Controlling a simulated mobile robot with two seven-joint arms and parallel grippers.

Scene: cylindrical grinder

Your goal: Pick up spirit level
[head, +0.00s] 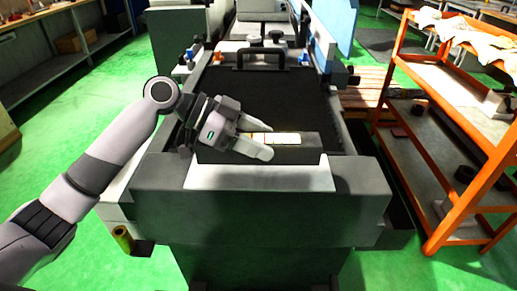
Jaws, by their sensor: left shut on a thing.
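The spirit level (284,138) is a short pale bar with yellowish marks toward its left end. It shows on top of a dark grey block (290,155) at the near end of the machine's bed. My left gripper (261,139) comes in from the left and is shut on the spirit level's left part, with one finger on the far side and one on the near side. The fingers hide that end. I cannot tell whether the level touches the block or is just above it. My right gripper is not in view.
The grinder's dark bed (285,95) runs away behind the block, with a black handle (262,56) at its far end. A pale ledge (260,178) lies in front of the block. An orange shelf cart (445,120) stands at the right.

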